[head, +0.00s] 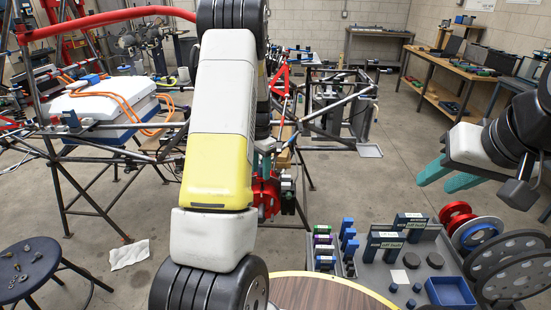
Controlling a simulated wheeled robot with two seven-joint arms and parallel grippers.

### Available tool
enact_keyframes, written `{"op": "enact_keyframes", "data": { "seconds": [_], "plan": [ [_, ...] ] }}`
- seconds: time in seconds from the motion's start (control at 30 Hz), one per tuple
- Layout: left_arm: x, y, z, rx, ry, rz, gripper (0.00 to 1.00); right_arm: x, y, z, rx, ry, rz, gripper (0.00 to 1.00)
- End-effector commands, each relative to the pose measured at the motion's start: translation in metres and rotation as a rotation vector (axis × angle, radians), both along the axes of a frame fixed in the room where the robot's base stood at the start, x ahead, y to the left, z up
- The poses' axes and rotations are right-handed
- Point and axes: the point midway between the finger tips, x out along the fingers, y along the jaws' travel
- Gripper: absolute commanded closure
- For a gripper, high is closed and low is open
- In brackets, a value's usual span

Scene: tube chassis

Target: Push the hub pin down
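My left arm fills the middle of the head view and hides much of what lies beyond it. Part of my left gripper (266,158) shows as teal past the arm's right edge, beside a red hub part (268,194) on the tube chassis (327,128). I cannot tell whether its fingers are open or whether it touches the hub. The hub pin cannot be made out; it may be hidden by the arm. My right gripper (437,184) is at the right, its two teal fingers apart and empty, above the floor and away from the chassis.
A round wooden table (325,292) is at the bottom. A dark stool (28,268) stands lower left. Open floor (400,140) lies right of the chassis.

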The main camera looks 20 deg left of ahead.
Motion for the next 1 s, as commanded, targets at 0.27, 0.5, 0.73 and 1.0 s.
{"op": "enact_keyframes", "data": {
  "seconds": [0.27, 0.5, 0.73, 1.0],
  "plan": [
    [0.001, 0.0, 0.004, 0.0, -0.004, 0.0, 0.57, 0.0, 0.0, 0.0, 0.0, 0.0, 0.0, 0.64],
    [0.002, 0.0, 0.036, 0.0, -0.009, 0.001, 0.57, 0.0, 0.0, 0.0, 0.0, 0.0, 0.0, 0.64],
    [0.002, 0.0, 0.07, 0.0, -0.006, -0.001, 0.57, 0.0, 0.0, 0.0, 0.0, 0.0, 0.0, 0.64],
    [0.001, 0.0, 0.08, 0.0, -0.002, 0.0, 0.57, 0.0, 0.0, 0.0, 0.0, 0.0, 0.0, 0.64]
  ]
}}
